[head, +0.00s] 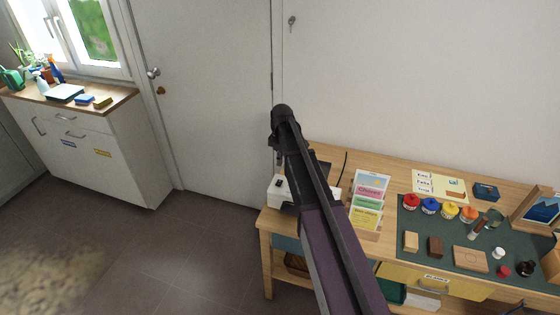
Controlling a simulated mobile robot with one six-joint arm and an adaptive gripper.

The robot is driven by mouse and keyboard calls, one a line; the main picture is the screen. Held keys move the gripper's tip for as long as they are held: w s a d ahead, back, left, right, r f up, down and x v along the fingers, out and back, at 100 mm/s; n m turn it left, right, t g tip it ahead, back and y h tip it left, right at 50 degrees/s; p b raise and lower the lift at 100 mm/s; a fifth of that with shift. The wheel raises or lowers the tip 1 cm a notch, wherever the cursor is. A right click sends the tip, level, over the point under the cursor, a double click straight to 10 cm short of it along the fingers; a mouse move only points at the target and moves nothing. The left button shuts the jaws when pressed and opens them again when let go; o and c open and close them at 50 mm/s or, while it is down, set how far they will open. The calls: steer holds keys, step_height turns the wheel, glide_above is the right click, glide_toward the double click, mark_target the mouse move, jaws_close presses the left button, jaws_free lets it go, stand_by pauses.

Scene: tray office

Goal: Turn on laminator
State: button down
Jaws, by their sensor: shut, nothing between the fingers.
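A white device (275,193), which looks like the laminator, sits at the left end of the wooden table. A small dark part (278,183) shows on its top; I cannot tell whether it is the switch. My dark arm rises from the bottom of the head view and crosses in front of the device, hiding much of it. My gripper cannot be made out; it seems hidden behind the arm. Whether it touches the device cannot be seen. No lit lamp is visible on the device.
The wooden table (388,155) stands against the wall. A rack of coloured cards (369,186) stands just right of my arm. A green mat (415,252) with pots and blocks lies further right. A door (215,90) and cabinet (95,145) are left, with clear floor before them.

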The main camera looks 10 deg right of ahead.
mark_target(278, 184)
steer(key=shift+s+a+f+b, duration=0.1)
steer(key=shift+s+f+b, duration=0.05)
steer(key=shift+f+b, duration=1.3)
steer(key=shift+s+a+f+b, duration=0.1)
steer(key=shift+s+f+b, duration=0.1)
steer(key=shift+f+b, duration=1.3)
steer(key=shift+s+a+f+b, duration=0.1)
steer(key=shift+s+f+b, duration=0.05)
steer(key=shift+f+b, duration=1.3)
steer(key=shift+f, duration=0.1)
